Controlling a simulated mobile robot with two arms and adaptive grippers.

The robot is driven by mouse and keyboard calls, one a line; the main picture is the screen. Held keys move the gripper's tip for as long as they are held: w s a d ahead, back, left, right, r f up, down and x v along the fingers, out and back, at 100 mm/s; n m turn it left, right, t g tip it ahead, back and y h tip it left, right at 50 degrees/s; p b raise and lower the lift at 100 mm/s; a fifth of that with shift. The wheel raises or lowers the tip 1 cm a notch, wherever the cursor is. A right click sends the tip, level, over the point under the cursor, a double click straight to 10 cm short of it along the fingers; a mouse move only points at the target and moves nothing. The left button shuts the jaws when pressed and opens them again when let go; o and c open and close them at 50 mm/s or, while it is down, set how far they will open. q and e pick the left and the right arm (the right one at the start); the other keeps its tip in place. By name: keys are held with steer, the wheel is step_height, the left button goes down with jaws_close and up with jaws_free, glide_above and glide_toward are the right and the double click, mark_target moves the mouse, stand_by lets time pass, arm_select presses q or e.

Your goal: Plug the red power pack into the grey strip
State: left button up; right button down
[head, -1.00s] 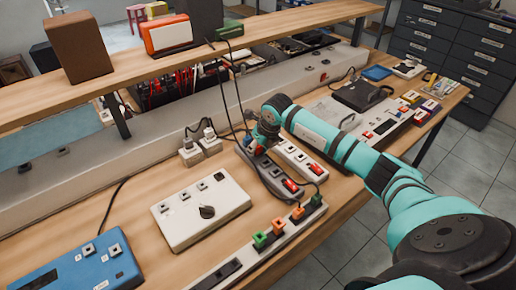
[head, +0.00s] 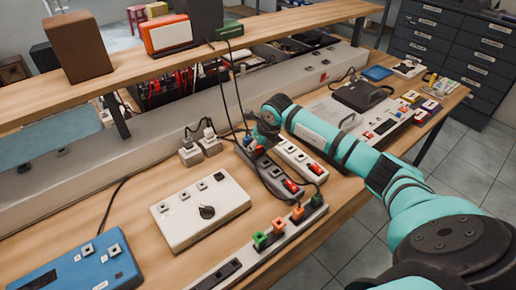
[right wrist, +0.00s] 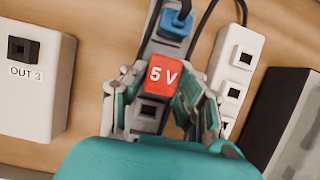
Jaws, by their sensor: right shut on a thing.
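The red power pack (right wrist: 160,80), marked "5 V", is between the fingers of my right gripper (right wrist: 154,92) in the right wrist view. The gripper is shut on it. The grey strip (right wrist: 146,125) runs beneath the pack, with a square socket showing just below it in the picture. Whether the pack touches the strip cannot be told. In the head view my right gripper (head: 257,150) is over the far end of the grey strip (head: 269,178), which has a red switch at its near end; the pack is mostly hidden there. My left gripper is out of view.
A blue plug (right wrist: 175,22) with a black cable sits on the grey strip beside the pack. A white strip (head: 299,158) lies close alongside. White adapters (head: 200,145) stand to the left, a white box (head: 185,220) nearer. Black cables hang from the shelf (head: 270,30) beside the gripper.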

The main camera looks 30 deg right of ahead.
steer(key=c, duration=0.9)
jaws_free()
steer(key=shift+s+r, duration=0.1)
steer(key=shift+r, duration=0.15)
steer(key=p+v, duration=0.1)
steer(key=v, duration=0.4)
steer(key=w+p+v, duration=0.1)
steer(key=v, duration=0.5)
steer(key=w+p+v, duration=0.1)
steer(key=v, duration=0.5)
steer(key=shift+a+r+p, duration=0.15)
steer(key=shift+r+p, duration=0.2)
steer(key=shift+r, duration=0.05)
